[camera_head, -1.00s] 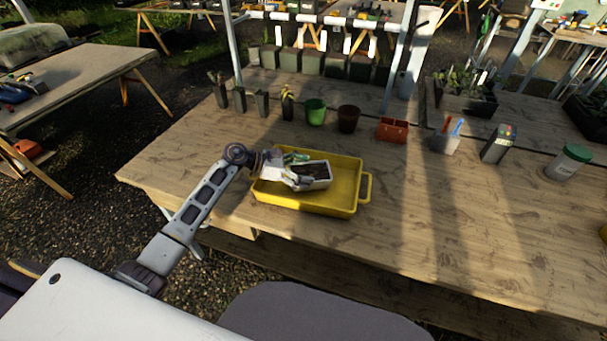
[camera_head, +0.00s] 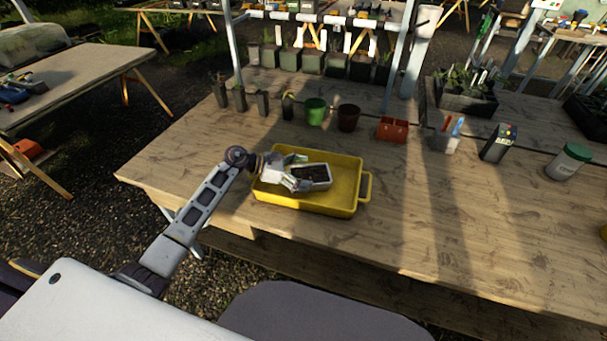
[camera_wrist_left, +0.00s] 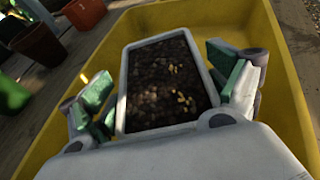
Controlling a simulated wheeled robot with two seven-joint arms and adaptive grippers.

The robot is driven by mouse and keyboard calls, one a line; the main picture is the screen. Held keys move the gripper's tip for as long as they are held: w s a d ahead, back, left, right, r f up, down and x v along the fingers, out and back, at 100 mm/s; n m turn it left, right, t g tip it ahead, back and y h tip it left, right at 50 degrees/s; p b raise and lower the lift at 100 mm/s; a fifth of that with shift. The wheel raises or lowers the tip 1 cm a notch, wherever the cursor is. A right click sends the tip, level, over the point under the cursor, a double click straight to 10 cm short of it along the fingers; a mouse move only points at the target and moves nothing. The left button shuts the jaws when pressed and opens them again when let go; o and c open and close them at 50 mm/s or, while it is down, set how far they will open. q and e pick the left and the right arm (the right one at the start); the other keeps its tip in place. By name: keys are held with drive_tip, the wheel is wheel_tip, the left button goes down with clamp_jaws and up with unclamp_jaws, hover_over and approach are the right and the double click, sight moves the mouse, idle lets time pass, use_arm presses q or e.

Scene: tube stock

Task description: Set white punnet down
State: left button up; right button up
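The white punnet (camera_head: 318,184) is filled with dark soil and sits inside the yellow tray (camera_head: 362,192) on the wooden table. The left wrist view shows the punnet (camera_wrist_left: 124,92) from above, with a few pale bits on the soil. My left gripper (camera_head: 297,173) reaches over the tray from the left. Its green-padded fingers stand on either side of the punnet in the left wrist view (camera_wrist_left: 165,85), spread with a small gap at its walls. The punnet's underside is hidden. My right gripper is not in view.
Behind the tray stand a green pot (camera_head: 315,112), a brown pot (camera_head: 348,118) and a red-orange container (camera_head: 392,129). Farther right are a grey box (camera_head: 497,144) and a green-lidded jar (camera_head: 569,162). The table front right of the tray is clear.

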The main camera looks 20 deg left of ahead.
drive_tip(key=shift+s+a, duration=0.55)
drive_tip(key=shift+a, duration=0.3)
